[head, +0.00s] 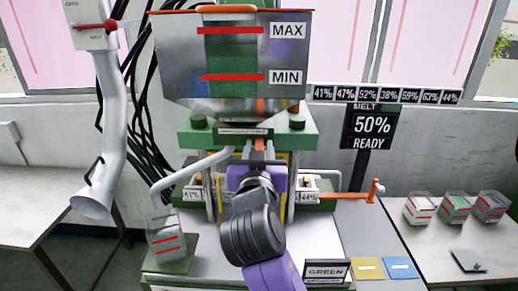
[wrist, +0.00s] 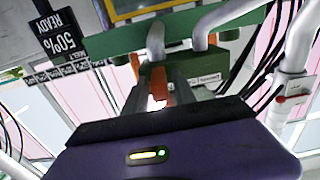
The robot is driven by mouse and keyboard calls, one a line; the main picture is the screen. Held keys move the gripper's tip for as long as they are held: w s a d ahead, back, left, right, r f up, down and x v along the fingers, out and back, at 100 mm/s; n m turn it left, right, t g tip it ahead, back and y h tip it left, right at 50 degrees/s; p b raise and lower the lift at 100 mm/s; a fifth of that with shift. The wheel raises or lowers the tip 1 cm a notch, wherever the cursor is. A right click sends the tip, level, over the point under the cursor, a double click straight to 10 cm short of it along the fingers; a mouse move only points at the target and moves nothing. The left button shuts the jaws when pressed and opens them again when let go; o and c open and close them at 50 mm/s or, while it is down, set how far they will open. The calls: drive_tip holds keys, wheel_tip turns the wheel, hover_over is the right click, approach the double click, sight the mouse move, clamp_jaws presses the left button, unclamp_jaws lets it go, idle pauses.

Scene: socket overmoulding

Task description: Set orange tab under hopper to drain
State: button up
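The hopper (head: 232,60) is a large clear-fronted bin with MAX and MIN marks, above a green block. A narrow orange tab (head: 259,144) sits under it; an orange piece also shows between my fingers in the wrist view (wrist: 158,84). My gripper (head: 260,150) reaches up from below, its two dark fingers on either side of the tab. The fingers look apart, with a gap visible between them in the wrist view (wrist: 158,92). Whether a fingertip touches the tab is hard to tell.
A sign (head: 372,127) reads MELT 50% READY. An orange-handled lever (head: 376,190) stands at right. A clear cup (head: 165,238) stands on a green pad at left. Several cups (head: 455,207) stand on the right table. Pipes flank my wrist closely.

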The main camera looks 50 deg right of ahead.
clamp_jaws()
idle(1.2)
